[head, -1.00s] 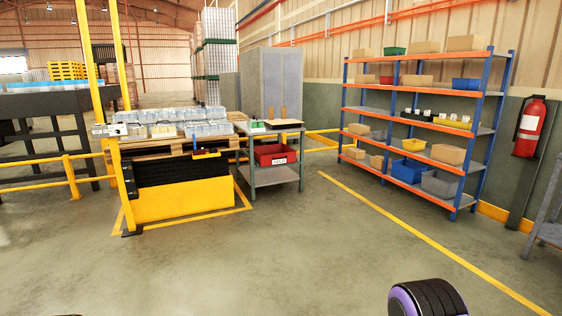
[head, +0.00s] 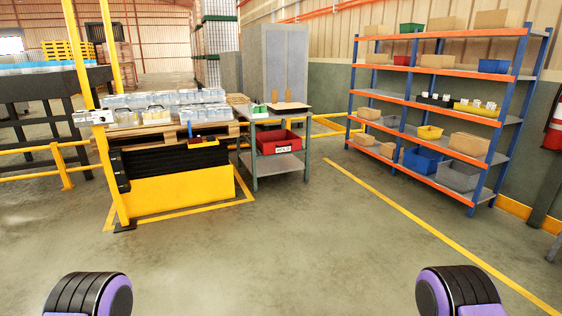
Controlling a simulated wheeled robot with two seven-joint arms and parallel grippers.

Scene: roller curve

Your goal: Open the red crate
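The red crate (head: 268,145) sits under the top of a small grey workbench (head: 262,170), above its lower shelf, in the middle of the head view. A white label with dark marks is on its front. I cannot tell from here how far it is pulled out. Two dark, rounded parts with purple show at the bottom left and bottom right; they look like parts of my own arms. Neither gripper's fingers show, and the crate is well ahead of me with nothing touching it.
Left of the bench stands a yellow-and-black lift (head: 180,182) with a loaded pallet. A blue-and-orange shelf rack (head: 436,68) with bins and boxes stands at the right. Yellow rails (head: 62,165) run at the left. The floor (head: 290,250) ahead is clear.

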